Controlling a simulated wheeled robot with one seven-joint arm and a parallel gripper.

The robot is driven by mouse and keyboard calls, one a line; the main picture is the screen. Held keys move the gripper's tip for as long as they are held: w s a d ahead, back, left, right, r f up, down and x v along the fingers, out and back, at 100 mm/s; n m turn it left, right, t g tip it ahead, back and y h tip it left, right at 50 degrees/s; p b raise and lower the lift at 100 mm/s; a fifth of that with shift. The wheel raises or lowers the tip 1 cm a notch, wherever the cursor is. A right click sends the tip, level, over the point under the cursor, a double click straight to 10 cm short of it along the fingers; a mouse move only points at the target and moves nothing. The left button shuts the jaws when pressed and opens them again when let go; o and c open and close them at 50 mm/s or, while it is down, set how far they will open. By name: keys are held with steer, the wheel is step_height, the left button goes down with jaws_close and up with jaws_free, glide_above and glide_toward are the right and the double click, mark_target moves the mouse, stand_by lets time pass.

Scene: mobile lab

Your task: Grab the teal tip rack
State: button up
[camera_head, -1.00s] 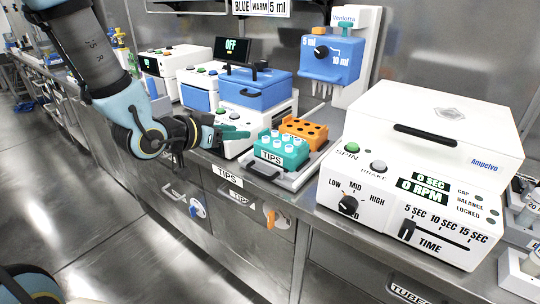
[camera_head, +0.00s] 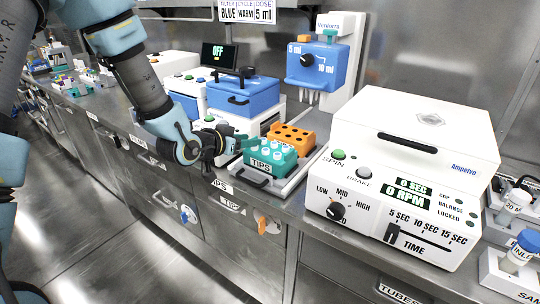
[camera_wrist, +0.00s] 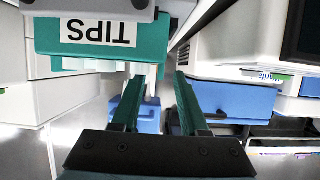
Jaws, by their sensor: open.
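The teal tip rack (camera_head: 272,163) holds several white tips and has a "TIPS" label on its front. It sits on a grey tray (camera_head: 262,183) on the counter, in front of an orange rack. In the wrist view the teal rack (camera_wrist: 150,38) shows upside down at the upper left, beyond the fingers. My gripper (camera_head: 238,148) is just left of the teal rack, with its fingers pointing toward it. In the wrist view my gripper (camera_wrist: 157,100) has its two teal fingers apart with nothing between them. I cannot tell whether a fingertip touches the rack.
The orange rack (camera_head: 291,137) stands right behind the teal one. A white centrifuge (camera_head: 405,175) stands to the right. A blue-topped device (camera_head: 245,97) stands behind my gripper. A blue dispenser (camera_head: 317,66) hangs above on a white stand. The counter's front edge runs below the tray.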

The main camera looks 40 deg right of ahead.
jaws_close()
stand_by(1.4)
